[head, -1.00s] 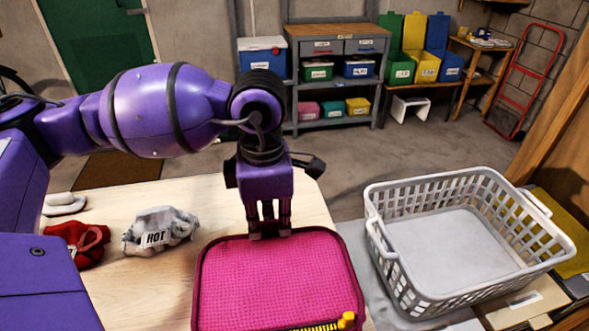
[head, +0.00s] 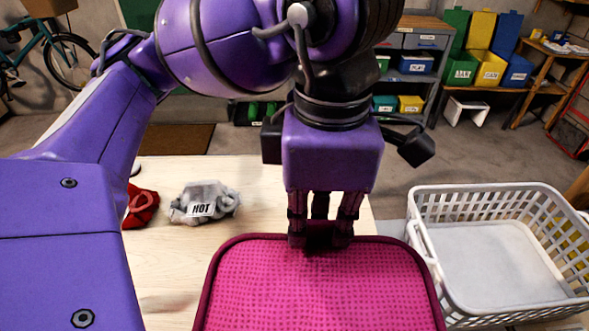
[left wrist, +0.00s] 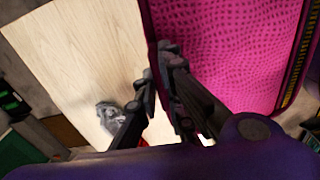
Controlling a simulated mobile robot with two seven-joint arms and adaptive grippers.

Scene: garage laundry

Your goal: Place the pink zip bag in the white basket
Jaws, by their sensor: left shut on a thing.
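The pink zip bag (head: 325,290) is a flat, mesh-patterned bag with a dark pink edge, at the bottom centre of the head view. My left gripper (head: 320,240) is shut on its far edge. The bag also fills the upper right of the left wrist view (left wrist: 235,45), with its zip along the right side and the gripper fingers (left wrist: 160,85) at its edge. The white basket (head: 425,240) stands to the right of the bag, with slatted sides, and looks empty inside. The near part of the bag is cut off by the frame. My right gripper is not in view.
A grey cloth bundle labelled HOT (head: 204,203) and a red cloth item (head: 139,207) lie on the light wooden table (head: 255,185), left of the bag. Shelving (head: 425,68) and coloured bins (head: 490,60) stand far behind, across open floor.

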